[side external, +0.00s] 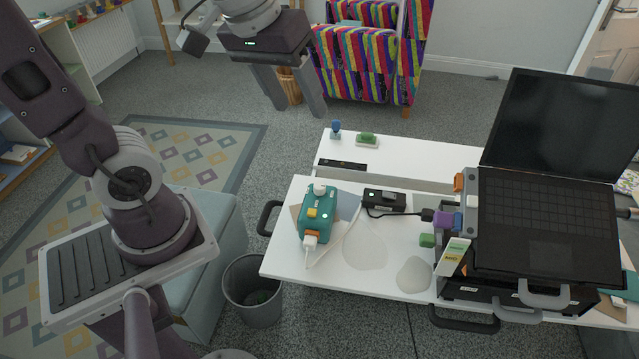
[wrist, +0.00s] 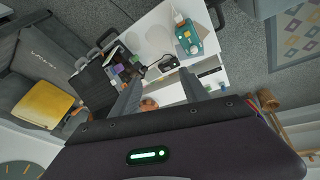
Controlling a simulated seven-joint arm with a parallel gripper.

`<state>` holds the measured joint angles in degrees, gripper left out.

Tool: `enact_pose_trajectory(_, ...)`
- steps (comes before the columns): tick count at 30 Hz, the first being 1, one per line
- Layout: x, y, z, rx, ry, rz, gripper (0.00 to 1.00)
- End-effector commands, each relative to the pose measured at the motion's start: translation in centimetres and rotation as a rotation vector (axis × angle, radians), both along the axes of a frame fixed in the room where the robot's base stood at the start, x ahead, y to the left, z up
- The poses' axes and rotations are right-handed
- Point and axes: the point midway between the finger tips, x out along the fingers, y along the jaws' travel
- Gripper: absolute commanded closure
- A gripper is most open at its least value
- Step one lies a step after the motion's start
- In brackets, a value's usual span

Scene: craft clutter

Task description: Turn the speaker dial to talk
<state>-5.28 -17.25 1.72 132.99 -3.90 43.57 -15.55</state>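A teal box (side external: 316,228), which may be the speaker, stands on the left part of the white table. It has a white knob (side external: 319,188) on top, a yellow part (side external: 313,212) on its face and an orange part with a white plug and cable low down. I cannot tell which part is the dial or read its setting. The teal box also shows in the wrist view (wrist: 185,40). My gripper (side external: 297,113) is open and empty, raised well above and behind the table, apart from the box. In the wrist view its two fingers are spread.
A black box (side external: 384,201) with a cable lies right of the teal box. A black case with an open lid (side external: 558,125) and colored blocks fill the table's right side. A blue stamp (side external: 335,130) and green-topped item (side external: 367,140) stand at the back. A bin (side external: 252,290) stands below left.

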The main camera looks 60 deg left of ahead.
Motion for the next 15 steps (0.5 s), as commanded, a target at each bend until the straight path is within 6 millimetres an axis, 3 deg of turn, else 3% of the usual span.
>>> enact_pose_trajectory(3, 6.8, 3.1, -4.5, -0.098, 0.104, 0.294, 0.47)
enact_pose_trajectory(5, 9.8, 5.1, -7.7, -0.139, 0.148, 0.454, 0.47)
enact_pose_trajectory(7, 12.6, 7.6, -12.4, -0.175, 0.196, 0.64, 0.47)
enact_pose_trajectory(9, 14.3, 10.2, -17.5, -0.199, 0.24, 0.818, 0.47)
enact_pose_trajectory(12, 15.2, 13.1, -24.1, -0.215, 0.286, 1.028, 0.47)
enact_pose_trajectory(15, 15.0, 14.8, -28.8, -0.218, 0.311, 1.163, 0.47)
